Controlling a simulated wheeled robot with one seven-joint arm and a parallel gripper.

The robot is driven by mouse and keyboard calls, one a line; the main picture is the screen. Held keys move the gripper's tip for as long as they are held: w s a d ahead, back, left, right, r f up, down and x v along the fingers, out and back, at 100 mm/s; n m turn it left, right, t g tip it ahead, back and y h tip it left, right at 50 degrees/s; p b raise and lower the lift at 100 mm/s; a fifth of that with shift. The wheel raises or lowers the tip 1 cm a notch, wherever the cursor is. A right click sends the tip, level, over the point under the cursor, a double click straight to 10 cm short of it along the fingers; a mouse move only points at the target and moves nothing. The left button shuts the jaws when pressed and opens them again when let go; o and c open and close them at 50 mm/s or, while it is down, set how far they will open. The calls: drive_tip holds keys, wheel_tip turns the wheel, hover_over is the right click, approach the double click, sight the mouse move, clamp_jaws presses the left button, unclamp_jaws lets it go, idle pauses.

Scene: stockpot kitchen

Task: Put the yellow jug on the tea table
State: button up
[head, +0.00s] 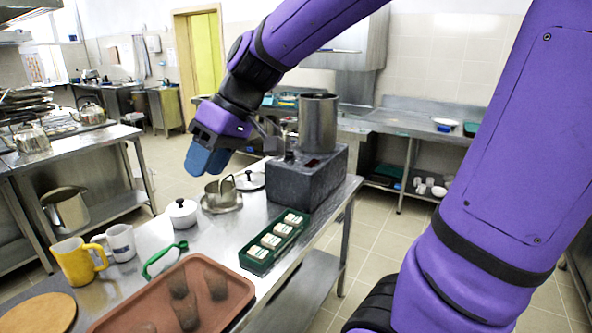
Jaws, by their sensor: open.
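The yellow jug (77,263) stands upright at the left of the near steel table (218,232), its handle on the right side. A white mug (121,243) stands close beside it on the right. The near steel table carries tea things; no label shows which table is the tea table. My gripper (208,157) is open, up in the air beyond and to the right of the jug, clear of it. Nothing shows in its jaws, though I see them at an angle.

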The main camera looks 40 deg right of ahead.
drive_tip(key=s+d+m+t+h, duration=0.3)
drive_tip(key=s+d+m+h, duration=0.2)
drive_tip(key=s, duration=0.8)
drive_tip(key=shift+s+d+r+h, duration=0.25)
drive_tip(key=shift+d+h, duration=0.25)
drive_tip(key=shift+d, duration=0.8)
